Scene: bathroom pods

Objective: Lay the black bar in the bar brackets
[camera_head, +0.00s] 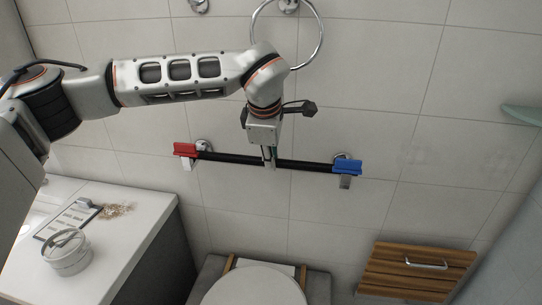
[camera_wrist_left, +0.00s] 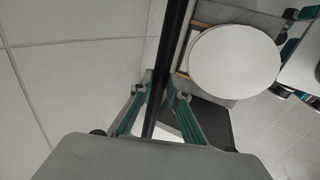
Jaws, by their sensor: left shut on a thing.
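The black bar (camera_head: 225,158) is level in front of the wall, with a red piece (camera_head: 185,150) at its left end and a blue piece (camera_head: 347,167) at its right end. My left gripper (camera_head: 270,163) comes down from above and is shut on the bar near its middle. In the left wrist view the bar (camera_wrist_left: 174,45) runs between the fingers (camera_wrist_left: 158,92). Round metal wall mounts of the left bracket (camera_head: 203,145) and right bracket (camera_head: 341,157) show behind the bar's ends. Grey metal parts show just below both coloured pieces. I cannot tell whether the bar touches the brackets.
A metal towel ring (camera_head: 320,40) hangs above, close to my left wrist. A toilet lid (camera_head: 255,288) is below the bar. A white counter (camera_head: 115,240) with a round container (camera_head: 67,254) stands left. A wooden wall panel (camera_head: 418,270) is lower right.

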